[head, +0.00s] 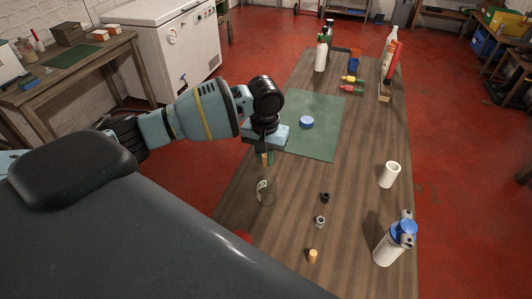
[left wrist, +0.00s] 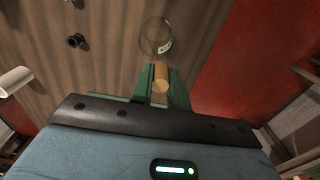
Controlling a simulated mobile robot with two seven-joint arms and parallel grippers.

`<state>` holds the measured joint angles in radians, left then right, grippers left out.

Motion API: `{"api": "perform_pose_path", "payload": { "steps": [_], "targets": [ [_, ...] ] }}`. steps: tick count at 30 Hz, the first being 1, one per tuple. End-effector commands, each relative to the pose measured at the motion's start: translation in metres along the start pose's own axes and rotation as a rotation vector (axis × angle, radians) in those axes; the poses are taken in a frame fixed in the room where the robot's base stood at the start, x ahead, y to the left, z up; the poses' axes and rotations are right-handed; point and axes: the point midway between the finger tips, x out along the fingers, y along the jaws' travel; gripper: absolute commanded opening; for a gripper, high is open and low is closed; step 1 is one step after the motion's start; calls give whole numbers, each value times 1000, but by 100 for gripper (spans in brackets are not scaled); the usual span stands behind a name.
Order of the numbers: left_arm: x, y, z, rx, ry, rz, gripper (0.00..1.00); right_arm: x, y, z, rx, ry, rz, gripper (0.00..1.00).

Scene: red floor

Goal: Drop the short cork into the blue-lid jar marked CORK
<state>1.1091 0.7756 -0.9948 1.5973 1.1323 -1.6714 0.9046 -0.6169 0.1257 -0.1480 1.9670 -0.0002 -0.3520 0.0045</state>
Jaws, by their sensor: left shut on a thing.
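My left gripper (head: 265,156) is shut on a tan cork (head: 264,159), held above the table near the mat's front left corner. In the left wrist view the cork (left wrist: 161,78) sits between the green fingers (left wrist: 160,85). A clear glass jar (head: 262,194) with a pale label stands just in front of the gripper. In the left wrist view the jar (left wrist: 155,37) is beyond the fingertips, apart from the cork. Its label is too small to read. A blue lid (head: 306,123) lies on the green mat. My right gripper is out of view.
Another cork (head: 312,256) stands at the table's near end, with a grey fitting (head: 320,222) and a black one (head: 325,197) behind it. A white cylinder (head: 389,175) and a blue-topped canister (head: 389,243) stand on the right. Bottles (head: 321,54) fill the far end.

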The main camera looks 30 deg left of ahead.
Motion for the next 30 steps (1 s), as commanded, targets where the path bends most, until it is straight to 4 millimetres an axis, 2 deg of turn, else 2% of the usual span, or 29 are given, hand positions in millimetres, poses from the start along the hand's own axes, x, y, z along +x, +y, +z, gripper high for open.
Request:
{"api": "perform_pose_path", "payload": {
  "steps": [3, 4, 9, 20, 30],
  "targets": [
    [-1, 0, 0, 0, 2, 0, 0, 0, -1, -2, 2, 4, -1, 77],
    [-1, 0, 0, 0, 1, 0, 19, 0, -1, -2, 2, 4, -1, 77],
    [-1, 0, 0, -1, 1, 0, 41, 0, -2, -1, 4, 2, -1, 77],
    [-6, 0, -1, -1, 3, 2, 42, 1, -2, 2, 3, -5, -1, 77],
    [-58, 0, -1, 0, 7, 3, 42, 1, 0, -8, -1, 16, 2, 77]
  ]
}}
